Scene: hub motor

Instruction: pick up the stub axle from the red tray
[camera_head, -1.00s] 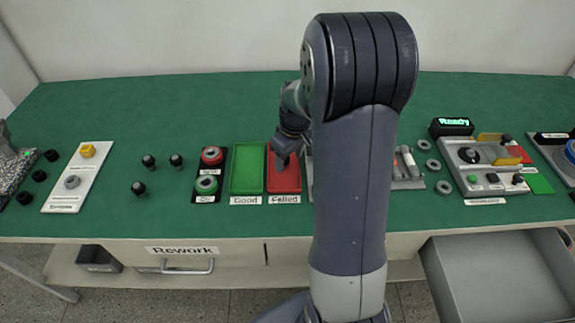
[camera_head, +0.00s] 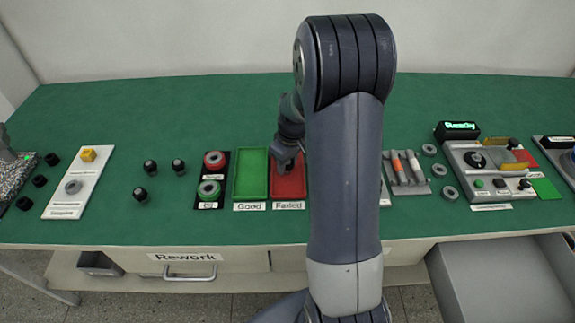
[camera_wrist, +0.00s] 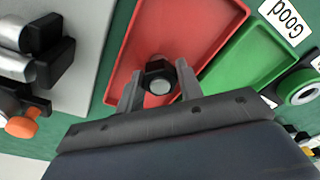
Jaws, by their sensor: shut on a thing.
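The red tray (camera_head: 291,187), labelled Failed, lies beside the green Good tray on the bench. My gripper (camera_head: 287,165) is over the red tray, with my arm hiding part of the area to its right. In the wrist view, my gripper (camera_wrist: 158,88) is shut on the stub axle (camera_wrist: 158,84), a dark piece with a round light grey end, held upright between the two fingers. The red tray (camera_wrist: 180,30) lies directly behind it, otherwise bare where visible. I cannot tell whether the axle still touches the tray floor.
The green tray (camera_head: 250,175) is just left. Buttons (camera_head: 210,190) stand farther left, with several dark-topped pieces (camera_head: 150,166) beyond. A tool rack (camera_head: 405,168), loose rings (camera_head: 440,170) and a fixture with a Ready display (camera_head: 457,130) are to the right. An open drawer (camera_head: 500,270) juts out front right.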

